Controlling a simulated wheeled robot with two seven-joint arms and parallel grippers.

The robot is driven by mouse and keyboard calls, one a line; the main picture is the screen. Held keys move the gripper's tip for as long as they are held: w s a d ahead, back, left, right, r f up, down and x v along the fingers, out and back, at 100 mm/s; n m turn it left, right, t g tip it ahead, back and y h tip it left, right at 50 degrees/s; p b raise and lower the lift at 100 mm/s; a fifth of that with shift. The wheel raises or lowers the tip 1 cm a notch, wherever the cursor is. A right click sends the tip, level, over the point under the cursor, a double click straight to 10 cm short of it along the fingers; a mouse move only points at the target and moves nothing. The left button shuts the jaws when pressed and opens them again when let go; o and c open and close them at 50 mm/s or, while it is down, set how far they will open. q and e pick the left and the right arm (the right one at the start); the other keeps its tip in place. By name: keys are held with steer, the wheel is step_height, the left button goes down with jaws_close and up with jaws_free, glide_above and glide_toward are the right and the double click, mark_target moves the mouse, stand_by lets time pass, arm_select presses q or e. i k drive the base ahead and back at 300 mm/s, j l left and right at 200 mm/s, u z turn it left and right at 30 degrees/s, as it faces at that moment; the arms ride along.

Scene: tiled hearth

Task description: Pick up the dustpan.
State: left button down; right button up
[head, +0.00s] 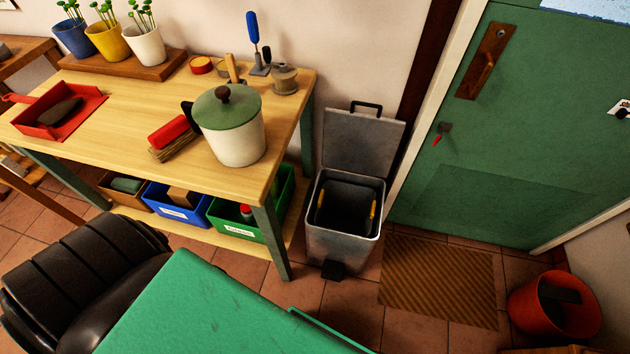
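The red dustpan (88,99) lies on the left part of the wooden workbench (125,90), with its handle pointing left. A dark, rounded lump (60,111) lies in its pan. A hand brush (170,137) with a red back and brown bristles lies apart from it, near the bench's front edge. Neither of my grippers is in view, so their state does not show.
A white pot (235,140) with a green lid stands right of the brush. Potted plants stand on a board (150,68) behind. A black ribbed chair (80,275) and a green surface (200,310) fill the foreground. An open bin (345,215) stands right.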

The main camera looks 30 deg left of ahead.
mark_target(54, 116)
steer(key=u, duration=2.55)
steer(key=l+z, duration=0.1)
steer(key=z, duration=0.25)
steer(key=i+j+z, duration=0.15)
steer(key=z, duration=0.25)
steer(key=j+z, duration=0.35)
steer(key=i+j+z, duration=0.1)
steer(key=j+z, duration=0.55)
steer(key=z, duration=0.15)
